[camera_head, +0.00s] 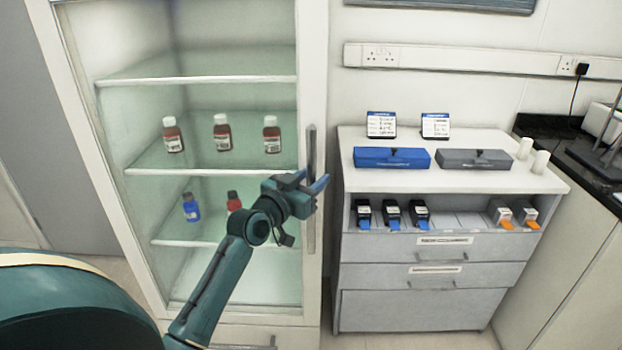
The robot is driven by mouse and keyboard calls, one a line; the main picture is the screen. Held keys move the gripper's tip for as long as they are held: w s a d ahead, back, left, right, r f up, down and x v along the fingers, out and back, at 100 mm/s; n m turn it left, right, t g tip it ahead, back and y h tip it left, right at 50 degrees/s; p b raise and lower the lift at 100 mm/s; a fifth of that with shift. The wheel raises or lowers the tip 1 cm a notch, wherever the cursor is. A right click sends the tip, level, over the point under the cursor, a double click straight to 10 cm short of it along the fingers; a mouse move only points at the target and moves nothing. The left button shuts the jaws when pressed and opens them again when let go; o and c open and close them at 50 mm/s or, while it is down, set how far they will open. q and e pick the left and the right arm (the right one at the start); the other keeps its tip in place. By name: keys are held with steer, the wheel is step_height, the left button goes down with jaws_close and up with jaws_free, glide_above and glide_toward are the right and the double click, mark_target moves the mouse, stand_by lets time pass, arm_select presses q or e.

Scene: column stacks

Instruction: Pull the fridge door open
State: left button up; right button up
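The fridge (312,60) is a tall white cabinet with a clear front, and its door looks closed. The door handle (312,145) is a vertical grey bar on the door's right edge. My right gripper is not in view.
Inside the fridge, red-brown bottles (222,132) stand on a shelf, with a blue bottle (191,207) and a red bottle (234,201) below. A drawer cabinet (420,312) stands close to the right. A black counter (545,127) is at the far right.

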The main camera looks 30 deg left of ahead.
arm_select(q)
jaws_close()
stand_by(0.4)
